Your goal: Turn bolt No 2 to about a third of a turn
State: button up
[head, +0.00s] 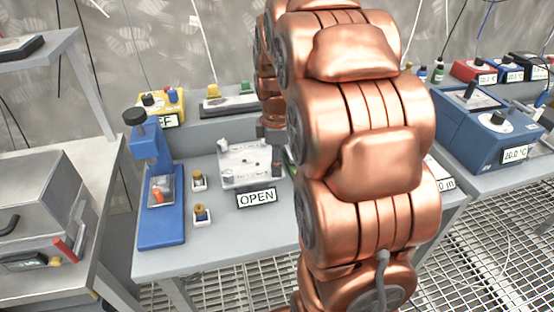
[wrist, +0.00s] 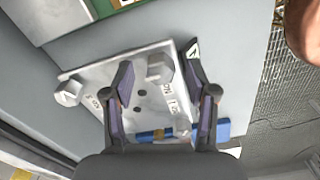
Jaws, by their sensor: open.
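A pale metal plate (head: 238,178) with bolts lies on the grey bench, behind the OPEN label (head: 257,198). In the wrist view the plate (wrist: 120,122) shows a bolt (wrist: 68,92) at its left corner and another bolt (wrist: 158,68) near its upper right. My gripper (wrist: 160,74) is open. Its fingers stand on either side of the upper right bolt, and I see no clear contact. Small markings show beside the bolts, too blurred to read surely, so I cannot tell which is No 2. In the head view my arm hides part of the plate's right side.
A blue press (head: 160,190) stands left of the plate, with two small knobbed parts (head: 200,213) (head: 198,180) between. A yellow box (head: 160,105) sits behind. Blue instruments (head: 490,128) stand at right. The bench front near the label is clear.

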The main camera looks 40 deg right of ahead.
jog(key=shift+f, duration=0.15)
jog(key=shift+c, duration=0.2)
grip_shut()
